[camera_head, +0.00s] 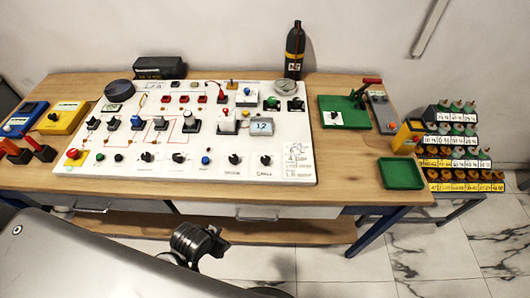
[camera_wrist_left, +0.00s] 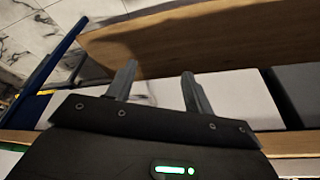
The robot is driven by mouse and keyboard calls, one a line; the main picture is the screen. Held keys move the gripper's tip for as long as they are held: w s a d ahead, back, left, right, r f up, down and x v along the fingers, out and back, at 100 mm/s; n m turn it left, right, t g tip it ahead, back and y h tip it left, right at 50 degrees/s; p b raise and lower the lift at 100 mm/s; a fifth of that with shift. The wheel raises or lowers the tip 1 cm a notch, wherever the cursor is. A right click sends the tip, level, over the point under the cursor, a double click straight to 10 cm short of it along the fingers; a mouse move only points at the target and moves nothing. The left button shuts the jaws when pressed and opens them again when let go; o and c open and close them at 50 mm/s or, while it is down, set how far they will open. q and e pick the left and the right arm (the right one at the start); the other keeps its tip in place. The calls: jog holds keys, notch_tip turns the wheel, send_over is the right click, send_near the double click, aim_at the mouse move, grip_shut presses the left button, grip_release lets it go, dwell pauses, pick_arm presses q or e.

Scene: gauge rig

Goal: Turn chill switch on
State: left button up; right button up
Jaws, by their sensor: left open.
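The white panel (camera_head: 225,180) lies on the wooden table, with several switches and knobs on it. My left gripper (camera_wrist_left: 158,68) is open and empty in the left wrist view, away from the panel. A dark part of my arm (camera_head: 195,240) shows in front of the table in the head view. My right gripper is not seen.
A black bottle (camera_head: 294,50) stands behind the panel. A green plate (camera_head: 343,112) and a green tray (camera_head: 401,173) are to its right. Blue and yellow boxes (camera_head: 64,117) are to its left. A rack of bottles (camera_head: 458,150) stands at far right.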

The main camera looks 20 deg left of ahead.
pick_arm(q)
jog(key=w+d+r+m+t+h, duration=0.55)
jog(key=w+d+r, duration=0.75)
jog(key=d+r, duration=0.35)
jog(key=w+d+r+m+g+h, duration=0.2)
jog(key=d+r+m+h, duration=0.35)
jog(key=d, duration=0.75)
notch_tip(320, 180, up, 3)
jog(key=m+g+y, duration=0.7)
jog(key=m+y, duration=0.4)
jog(key=y, duration=0.1)
send_over(265, 158)
notch_tip(265, 158, down, 10)
jog(key=p, duration=0.4)
jog(key=shift+f+p, duration=0.3)
jog(key=shift+f, duration=0.35)
